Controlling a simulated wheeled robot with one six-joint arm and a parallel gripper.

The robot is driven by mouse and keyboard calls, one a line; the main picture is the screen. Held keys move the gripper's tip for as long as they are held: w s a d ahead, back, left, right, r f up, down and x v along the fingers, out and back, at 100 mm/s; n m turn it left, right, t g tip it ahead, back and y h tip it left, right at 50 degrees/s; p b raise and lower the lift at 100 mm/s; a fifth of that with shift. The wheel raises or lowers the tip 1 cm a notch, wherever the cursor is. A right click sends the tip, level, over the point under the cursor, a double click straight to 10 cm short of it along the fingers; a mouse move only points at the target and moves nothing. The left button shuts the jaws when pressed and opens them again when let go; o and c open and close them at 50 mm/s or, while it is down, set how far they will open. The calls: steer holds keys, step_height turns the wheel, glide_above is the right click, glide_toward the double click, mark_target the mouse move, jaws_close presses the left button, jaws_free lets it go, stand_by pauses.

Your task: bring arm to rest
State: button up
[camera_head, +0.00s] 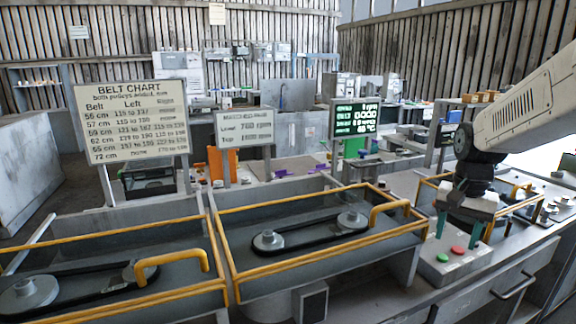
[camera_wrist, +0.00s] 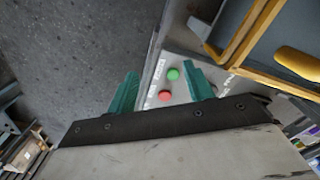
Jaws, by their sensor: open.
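My gripper (camera_head: 462,234) hangs at the right in the head view, with its two green fingers pointing down. It is just above the grey control box (camera_head: 432,268), which has a red button (camera_head: 457,250) and a green button (camera_head: 441,257). In the wrist view my gripper (camera_wrist: 163,88) has its fingers spread apart with nothing between them except the view of the box. The red button (camera_wrist: 165,96) and the green button (camera_wrist: 173,74) show beyond the fingers. My arm reaches in from the upper right of the head view.
Two grey trays with yellow rails (camera_head: 228,262) hold black belts on pulleys (camera_head: 268,240). Yellow handles (camera_head: 388,208) stand up from them. Behind are a belt chart sign (camera_head: 130,120), a smaller sign (camera_head: 244,127) and a green-lit display (camera_head: 356,118). Another yellow-railed tray (camera_head: 520,208) is beside my gripper.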

steer(key=s+a+r+n, duration=0.1)
steer(key=s+a+n, duration=0.1)
steer(key=s, duration=0.7)
steer(key=s+a+r+n+t, duration=0.1)
steer(key=s+a+n, duration=0.2)
steer(key=s, duration=0.6)
steer(key=s+a+r+n, duration=0.2)
steer(key=s+a, duration=0.3)
steer(key=s, duration=0.4)
steer(key=shift+a+n, duration=0.3)
